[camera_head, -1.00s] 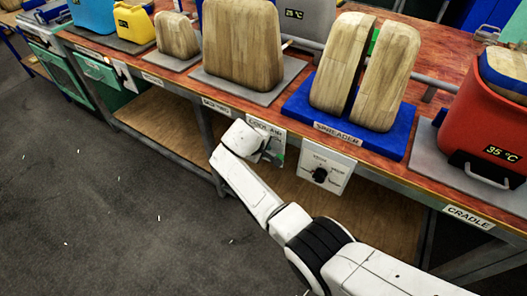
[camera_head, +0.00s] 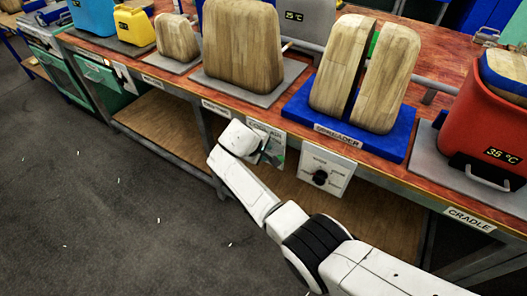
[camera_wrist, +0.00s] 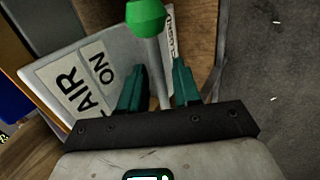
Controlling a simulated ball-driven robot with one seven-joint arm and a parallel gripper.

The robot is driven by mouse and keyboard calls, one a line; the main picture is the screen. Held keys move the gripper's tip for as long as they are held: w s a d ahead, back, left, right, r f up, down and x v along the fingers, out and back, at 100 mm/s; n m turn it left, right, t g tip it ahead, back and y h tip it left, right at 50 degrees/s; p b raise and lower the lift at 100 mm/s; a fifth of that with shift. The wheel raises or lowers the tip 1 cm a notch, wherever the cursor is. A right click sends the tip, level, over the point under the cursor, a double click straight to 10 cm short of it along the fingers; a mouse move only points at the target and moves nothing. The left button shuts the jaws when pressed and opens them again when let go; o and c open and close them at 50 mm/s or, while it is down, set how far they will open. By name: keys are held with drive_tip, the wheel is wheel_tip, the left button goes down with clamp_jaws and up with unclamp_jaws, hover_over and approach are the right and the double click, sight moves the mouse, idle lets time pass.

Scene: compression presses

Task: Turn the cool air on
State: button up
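The white cool air panel (camera_head: 279,149) hangs on the bench's front edge, partly hidden behind my wrist. In the wrist view the panel carries a label (camera_wrist: 82,78) reading "AIR" and "ON". A pale lever with a green ball knob (camera_wrist: 146,17) stands out in front of it. My gripper (camera_wrist: 158,75) has its teal fingers one on each side of the lever's stem, below the knob. The fingers look apart, with the stem between them; I see no firm grip. In the head view my gripper (camera_head: 270,157) is at the panel, its fingers mostly hidden.
A white panel with a black dial (camera_head: 320,178) is just right of the cool air panel. Above stand a blue spreader base (camera_head: 300,112) with wooden blocks and a red container (camera_head: 465,135) showing 35 °C. A wooden lower shelf (camera_head: 165,130) lies beneath; the grey floor at left is clear.

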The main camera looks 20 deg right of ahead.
drive_tip(key=p+v, duration=0.2)
drive_tip(key=v, duration=0.8)
drive_tip(key=shift+a+r, duration=0.15)
drive_tip(key=shift+r, duration=0.15)
drive_tip(key=shift+s, duration=0.1)
drive_tip(key=s+d+f+m+g+y, duration=0.1)
drive_tip(key=s+d+f, duration=0.15)
drive_tip(key=s, duration=0.45)
drive_tip(key=s+d+f+m+y+p, duration=0.1)
drive_tip(key=s+d+f+m, duration=0.1)
drive_tip(key=s+f, duration=0.3)
drive_tip(key=s+d+f+m+g+y, duration=0.1)
drive_tip(key=s+d+f, duration=0.1)
drive_tip(key=s, duration=0.6)
drive_tip(key=s+d+r+m+y, duration=0.1)
drive_tip(key=s+r, duration=0.1)
drive_tip(key=s, duration=0.9)
drive_tip(key=s+d+r+m+g+y, duration=0.1)
drive_tip(key=s+d+r+m, duration=0.1)
drive_tip(key=s, duration=0.9)
drive_tip(key=shift+d+m+p, duration=0.2)
drive_tip(key=shift+m+p, duration=0.1)
drive_tip(key=shift+w, duration=0.1)
